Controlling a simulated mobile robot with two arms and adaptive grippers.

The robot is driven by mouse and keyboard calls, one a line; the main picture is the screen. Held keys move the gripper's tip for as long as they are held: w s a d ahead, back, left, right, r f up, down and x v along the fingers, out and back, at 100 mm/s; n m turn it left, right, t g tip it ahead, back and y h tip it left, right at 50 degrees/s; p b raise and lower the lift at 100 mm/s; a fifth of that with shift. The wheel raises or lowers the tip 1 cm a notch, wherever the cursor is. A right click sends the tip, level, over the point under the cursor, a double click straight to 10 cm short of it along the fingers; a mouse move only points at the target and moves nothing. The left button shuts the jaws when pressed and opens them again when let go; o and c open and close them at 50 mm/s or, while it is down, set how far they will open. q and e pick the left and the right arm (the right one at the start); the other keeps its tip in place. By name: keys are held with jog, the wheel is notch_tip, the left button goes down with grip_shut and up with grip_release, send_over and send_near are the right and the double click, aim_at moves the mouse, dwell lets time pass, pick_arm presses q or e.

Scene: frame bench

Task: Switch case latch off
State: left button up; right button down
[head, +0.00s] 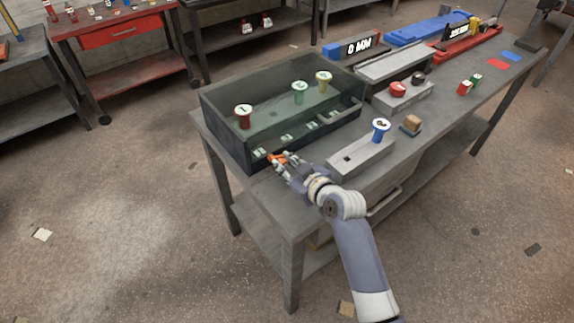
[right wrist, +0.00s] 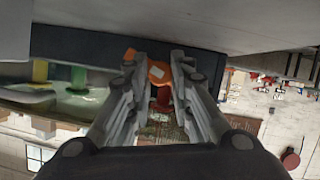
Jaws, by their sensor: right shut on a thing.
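A dark case with a clear greenish cover (head: 270,95) stands on the left end of the bench. An orange latch (head: 277,158) is on the lower front of the case. My right gripper (head: 283,163) is at the front of the case, its fingers around the latch. In the right wrist view the right gripper (right wrist: 160,88) is shut on the orange latch (right wrist: 160,72), which shows between the fingertips. The fingers hide part of the latch, and I cannot tell its exact setting. My left gripper is not in view.
Red, green and yellow labelled knobs show at the case. A brown block (head: 410,125) and a grey box with red and black buttons (head: 403,97) stand farther right.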

jog(key=shift+r, duration=0.1)
jog(key=shift+w+d+r+m+y+p, duration=0.1)
jog(key=shift+d+r+m+y+p, duration=0.1)
jog(key=shift+m+y+p, duration=0.15)
jog(key=shift+w+d+r+m+g, duration=0.15)
jog(key=shift+r+m+g, duration=0.05)
jog(key=shift+m+g, duration=0.35)
jog(key=shift+w+d+r+m+g+y, duration=0.1)
jog(key=shift+w+d+m+g+y, duration=0.1)
jog(key=shift+m+y, duration=0.25)
jog(key=shift+w+d+r+m+g+y, duration=0.1)
jog(key=shift+d+m+y, duration=0.05)
jog(key=shift+m+y, duration=0.3)
jog(key=m+b, duration=0.1)
jog(key=d+m+y+b, duration=0.1)
jog(key=shift+w+r+m+g, duration=0.15)
jog(key=shift+w+m+g, duration=0.1)
jog(key=shift+w+m, duration=0.1)
jog(key=shift+w+d+r+m+g+y+b, duration=0.15)
jog(key=shift+w+d+m+y+b, duration=0.15)
jog(key=shift+m+y+b, duration=0.5)
jog(key=shift+w+d+m+g+y+b, duration=0.2)
jog(key=shift+d+m+y+b, duration=0.25)
jog(key=shift+m+b, duration=0.55)
jog(key=c, duration=1.4)
grip_release()
